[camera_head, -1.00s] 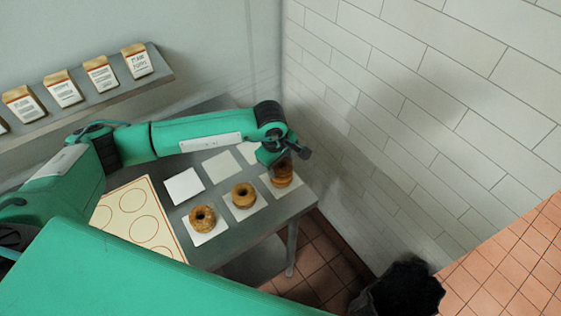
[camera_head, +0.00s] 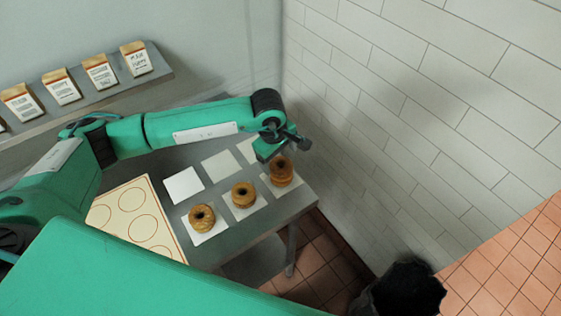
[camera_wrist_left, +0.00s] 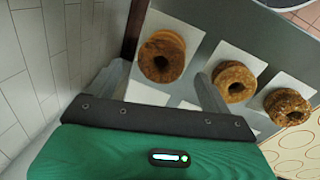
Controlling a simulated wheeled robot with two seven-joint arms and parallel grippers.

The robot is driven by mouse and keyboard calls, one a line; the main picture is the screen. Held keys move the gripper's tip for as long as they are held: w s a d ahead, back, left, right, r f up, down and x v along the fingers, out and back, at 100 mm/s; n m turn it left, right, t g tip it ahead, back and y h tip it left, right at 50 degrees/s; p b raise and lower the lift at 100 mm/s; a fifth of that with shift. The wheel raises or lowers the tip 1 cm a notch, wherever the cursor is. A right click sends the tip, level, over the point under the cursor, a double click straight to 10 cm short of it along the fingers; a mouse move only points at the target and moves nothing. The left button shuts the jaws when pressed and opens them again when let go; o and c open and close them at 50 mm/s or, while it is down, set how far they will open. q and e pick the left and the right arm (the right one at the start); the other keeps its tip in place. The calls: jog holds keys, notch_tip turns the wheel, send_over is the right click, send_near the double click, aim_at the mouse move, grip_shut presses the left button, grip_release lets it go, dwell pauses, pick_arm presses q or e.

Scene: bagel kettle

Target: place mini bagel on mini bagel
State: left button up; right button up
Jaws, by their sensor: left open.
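Three white squares along the front of the table hold browned mini bagels. On the right square, one mini bagel (camera_head: 281,163) rests on another (camera_head: 283,181), forming a tall pile; it also shows in the left wrist view (camera_wrist_left: 162,56). A bagel (camera_head: 243,195) sits on the middle square and a seeded-looking one (camera_head: 202,218) on the left square; I cannot tell whether either is doubled. My left gripper (camera_head: 274,153) is open and empty, just above and behind the right pile. Its fingers (camera_wrist_left: 160,88) are spread apart in the wrist view. My right gripper is out of view.
Bare white squares (camera_head: 184,186) lie behind the bagels. A board with red circles (camera_head: 132,215) is on the table's left. A shelf (camera_head: 105,97) with paper bags stands at the back left. A tiled wall (camera_head: 400,110) rises close on the right. A black bin (camera_head: 403,290) is below.

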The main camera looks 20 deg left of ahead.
aim_at(276, 168)
pick_arm(q)
notch_tip(276, 168, up, 9)
jog(key=s+b, duration=0.1)
jog(key=b, duration=0.2)
jog(key=shift+s+a, duration=0.25)
jog(key=shift+a, duration=0.1)
